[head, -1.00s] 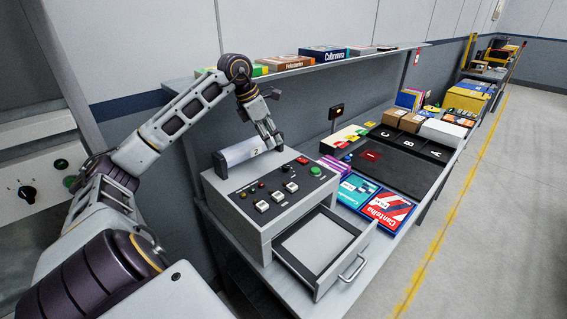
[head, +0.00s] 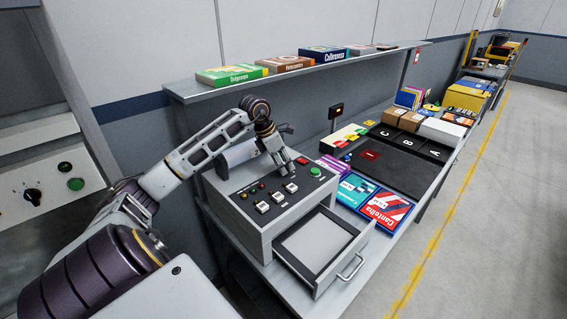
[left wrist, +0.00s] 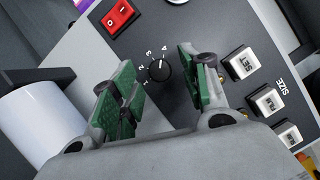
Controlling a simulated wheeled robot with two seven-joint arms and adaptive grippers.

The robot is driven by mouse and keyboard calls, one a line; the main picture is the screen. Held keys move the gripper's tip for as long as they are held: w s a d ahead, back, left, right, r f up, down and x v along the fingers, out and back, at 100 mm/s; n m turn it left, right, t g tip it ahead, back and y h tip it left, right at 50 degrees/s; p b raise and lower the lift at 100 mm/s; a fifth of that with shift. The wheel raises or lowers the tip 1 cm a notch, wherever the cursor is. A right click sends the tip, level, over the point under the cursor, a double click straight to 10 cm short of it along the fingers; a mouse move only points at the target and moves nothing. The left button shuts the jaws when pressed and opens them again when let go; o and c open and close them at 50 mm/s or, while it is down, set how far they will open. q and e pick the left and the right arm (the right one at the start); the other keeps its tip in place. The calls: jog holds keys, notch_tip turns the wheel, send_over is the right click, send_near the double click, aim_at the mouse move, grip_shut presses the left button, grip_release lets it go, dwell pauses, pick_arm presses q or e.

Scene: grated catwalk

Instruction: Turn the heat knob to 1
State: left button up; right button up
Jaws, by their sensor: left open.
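The heat knob (left wrist: 159,70) is a small black dial with marks 1 to 4 around it, seen in the left wrist view. Its pointer seems to face the 4 side, but it is small. The knob sits on the dark top panel of a grey machine (head: 258,232). My left gripper (head: 286,168) is over that panel, pointing down. In the left wrist view its green-padded fingers (left wrist: 158,92) are open, one on each side of the knob, with visible gaps. I cannot tell their height above the panel. The knob is not clearly visible in the head view.
Beside the knob are a red rocker switch (left wrist: 122,14), white buttons (left wrist: 243,62) and a white roll (left wrist: 38,122). The machine's drawer (head: 350,262) stands open at the front. A shelf with boxes (head: 232,74) runs behind. Flat boxes (head: 385,208) lie to the right.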

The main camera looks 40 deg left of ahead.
pick_arm(q)
jog(key=shift+w+f, duration=0.1)
jog(key=shift+f, duration=0.25)
jog(key=c, duration=0.8)
grip_shut()
